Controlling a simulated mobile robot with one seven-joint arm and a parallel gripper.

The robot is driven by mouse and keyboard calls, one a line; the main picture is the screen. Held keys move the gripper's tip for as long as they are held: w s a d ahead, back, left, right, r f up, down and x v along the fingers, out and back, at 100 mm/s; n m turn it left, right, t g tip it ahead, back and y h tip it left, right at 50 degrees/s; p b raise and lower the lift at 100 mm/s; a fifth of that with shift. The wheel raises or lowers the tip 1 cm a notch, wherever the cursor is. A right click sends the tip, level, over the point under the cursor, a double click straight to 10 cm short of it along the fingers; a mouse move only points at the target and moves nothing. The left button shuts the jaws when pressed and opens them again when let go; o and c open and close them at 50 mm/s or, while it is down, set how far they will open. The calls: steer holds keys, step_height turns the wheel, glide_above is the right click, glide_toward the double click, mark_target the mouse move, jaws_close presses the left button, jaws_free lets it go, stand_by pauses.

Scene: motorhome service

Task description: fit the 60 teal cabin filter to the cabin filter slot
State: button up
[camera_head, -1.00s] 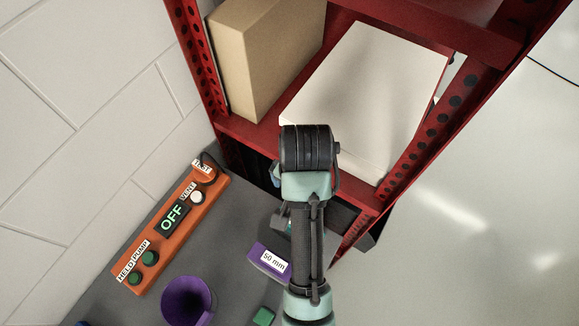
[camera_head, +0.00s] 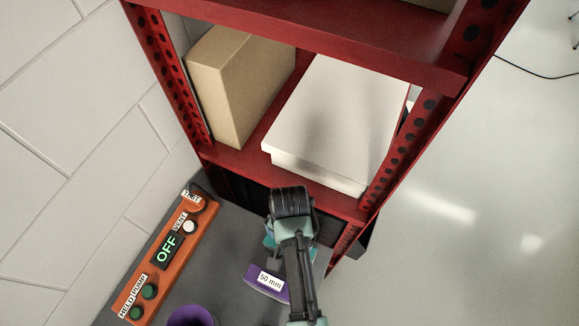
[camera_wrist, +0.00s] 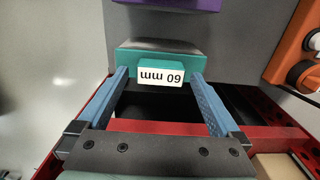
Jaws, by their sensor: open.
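The teal cabin filter (camera_wrist: 190,53), with a white label reading "60 mm" upside down, lies on the grey surface in the wrist view. My gripper (camera_wrist: 160,76) is open, with its blue fingers at either side of the labelled part. Whether the fingers touch the filter I cannot tell. In the head view a bit of teal (camera_head: 269,241) shows beside my arm, which hides most of that spot. I cannot make out the cabin filter slot in either view.
A purple "50 mm" block (camera_head: 263,287) lies close by. An orange control box (camera_head: 165,258) reading "OFF" stands along the wall. A purple cup-like object (camera_head: 190,317) is at the bottom edge. A red shelf (camera_head: 225,158) behind holds a cardboard box (camera_head: 232,85) and a white box (camera_head: 335,120).

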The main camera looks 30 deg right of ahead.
steer(key=shift+f, duration=0.9)
jaws_close()
steer(key=shift+r+p, duration=0.65)
steer(key=shift+p, duration=0.15)
stand_by(0.4)
